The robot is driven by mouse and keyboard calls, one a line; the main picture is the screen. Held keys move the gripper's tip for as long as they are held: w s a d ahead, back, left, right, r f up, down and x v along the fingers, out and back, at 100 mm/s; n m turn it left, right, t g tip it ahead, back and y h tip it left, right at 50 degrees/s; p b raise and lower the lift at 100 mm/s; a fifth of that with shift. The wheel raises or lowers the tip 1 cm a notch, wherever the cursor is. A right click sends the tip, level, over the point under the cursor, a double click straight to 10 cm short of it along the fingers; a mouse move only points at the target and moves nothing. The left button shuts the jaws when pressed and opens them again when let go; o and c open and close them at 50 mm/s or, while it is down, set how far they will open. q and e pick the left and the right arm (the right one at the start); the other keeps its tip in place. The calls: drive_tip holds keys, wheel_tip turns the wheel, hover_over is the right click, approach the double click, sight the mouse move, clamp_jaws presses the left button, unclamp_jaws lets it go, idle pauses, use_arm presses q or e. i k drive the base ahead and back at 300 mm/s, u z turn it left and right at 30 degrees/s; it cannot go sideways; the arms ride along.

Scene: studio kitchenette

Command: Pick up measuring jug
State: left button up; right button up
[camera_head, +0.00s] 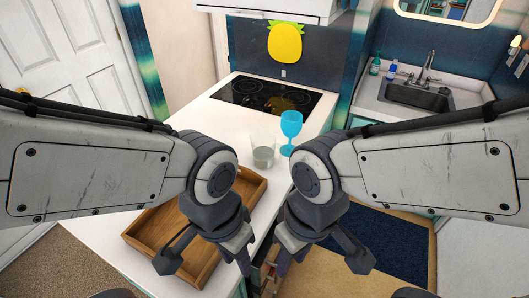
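A clear see-through vessel (263,153), which looks like the measuring jug, stands upright on the white counter (205,112). No handle or markings can be made out at this size. My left gripper (207,261) is open and empty over the wooden tray, nearer to me than the jug and to its left. My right gripper (320,260) is open and empty near the counter's front right edge, nearer to me than the jug and to its right. Neither gripper touches the jug.
A blue goblet (291,125) stands close to the right of the jug. A wooden tray (247,199) lies in front of it, partly hidden by my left arm. A black cooktop (240,92) is behind. A sink (415,96) is at the far right.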

sight(263, 157)
drive_tip(key=z, duration=0.35)
drive_tip(key=k, duration=0.5)
drive_tip(key=z, duration=1.4)
drive_tip(key=i, duration=1.35)
drive_tip(key=u, duration=0.95)
drive_tip(key=i, duration=0.5)
drive_tip(key=u, duration=0.65)
